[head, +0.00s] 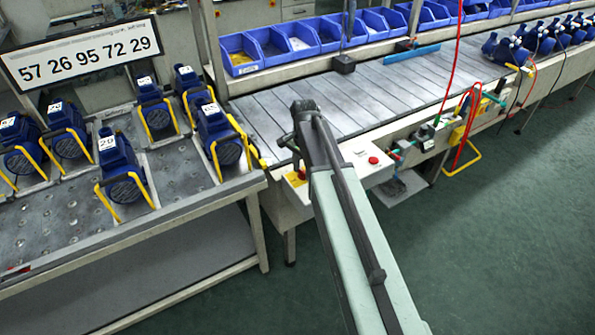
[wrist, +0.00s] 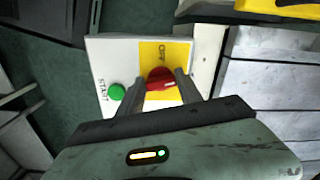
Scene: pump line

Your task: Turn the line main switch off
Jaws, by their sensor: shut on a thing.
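The line main switch is a red rotary knob (wrist: 160,79) on a yellow plate (wrist: 151,53) marked OFF, on a white control box (wrist: 110,60). My gripper (wrist: 163,82) has its two fingers on either side of the red knob and is shut on it. A pale mark shows on the knob, pointing to the right in the wrist view. Whether the knob stands at OFF cannot be told. In the head view my gripper (head: 291,146) is over the yellow plate (head: 296,179) at the near end of the conveyor, and the knob is hidden there.
A green START button (wrist: 116,91) sits just left of the knob. A red button (head: 373,160) is on the box to the right. Blue pumps (head: 121,165) with yellow handles stand on the left table. Blue bins (head: 240,54) line the conveyor's back. The floor at right is clear.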

